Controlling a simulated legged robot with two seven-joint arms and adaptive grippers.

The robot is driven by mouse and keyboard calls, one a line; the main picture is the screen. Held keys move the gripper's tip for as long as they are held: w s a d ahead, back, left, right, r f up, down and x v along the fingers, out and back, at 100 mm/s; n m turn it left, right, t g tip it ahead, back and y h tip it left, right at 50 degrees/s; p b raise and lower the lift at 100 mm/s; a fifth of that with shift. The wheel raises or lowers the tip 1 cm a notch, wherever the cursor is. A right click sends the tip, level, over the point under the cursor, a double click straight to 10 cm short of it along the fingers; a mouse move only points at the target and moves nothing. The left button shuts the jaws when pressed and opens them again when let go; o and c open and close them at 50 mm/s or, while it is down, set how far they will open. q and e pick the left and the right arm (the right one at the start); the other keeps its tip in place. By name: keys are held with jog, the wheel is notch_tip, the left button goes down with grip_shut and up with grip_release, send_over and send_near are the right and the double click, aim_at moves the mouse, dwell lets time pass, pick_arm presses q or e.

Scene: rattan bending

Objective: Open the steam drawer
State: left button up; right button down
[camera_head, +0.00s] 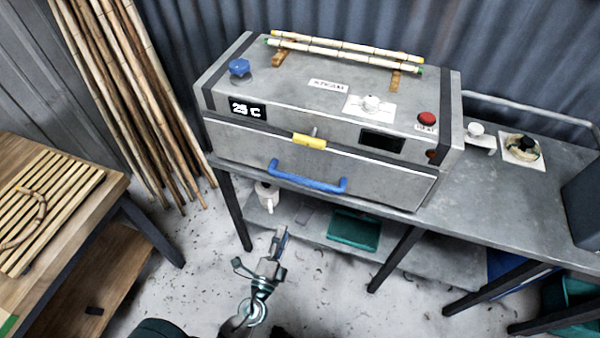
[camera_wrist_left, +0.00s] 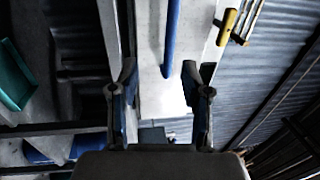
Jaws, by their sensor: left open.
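The steam drawer (camera_head: 375,188) is the lower front of a grey metal steam box (camera_head: 300,95) on a metal bench. Its front looks flush with the box. A blue bar handle (camera_head: 307,180) runs across it, with a yellow latch (camera_head: 309,141) above. My left gripper (camera_head: 268,258) is below and left of the handle in the head view, apart from it. In the left wrist view, its two fingers (camera_wrist_left: 162,88) are spread and empty. The blue handle (camera_wrist_left: 171,40) and the yellow latch (camera_wrist_left: 228,26) lie beyond the fingertips. My right gripper is not in view.
Two rattan poles (camera_head: 345,50) rest on top of the box, beside a blue knob (camera_head: 239,67) and a red button (camera_head: 428,118). A green tray (camera_head: 353,231) sits on the shelf below. A wooden table (camera_head: 100,205) stands at left. Floor before the bench is open.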

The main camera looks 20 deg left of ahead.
pick_arm(q)
jog(key=r, duration=0.1)
jog(key=p, duration=0.4)
send_near(301, 180)
jog(key=w, duration=0.5)
jog(key=w+p, duration=0.1)
jog(key=w, duration=0.2)
jog(key=w+p, duration=0.1)
jog(key=w, duration=0.1)
jog(key=shift+w+d+r, duration=0.25)
jog(key=shift+d+r, duration=0.05)
jog(key=shift+d, duration=0.1)
jog(key=shift+w+a, duration=0.1)
jog(key=shift+a, duration=0.25)
jog(key=shift+c, duration=0.9)
jog(key=shift+a, duration=0.15)
grip_shut()
jog(key=shift+f, duration=0.1)
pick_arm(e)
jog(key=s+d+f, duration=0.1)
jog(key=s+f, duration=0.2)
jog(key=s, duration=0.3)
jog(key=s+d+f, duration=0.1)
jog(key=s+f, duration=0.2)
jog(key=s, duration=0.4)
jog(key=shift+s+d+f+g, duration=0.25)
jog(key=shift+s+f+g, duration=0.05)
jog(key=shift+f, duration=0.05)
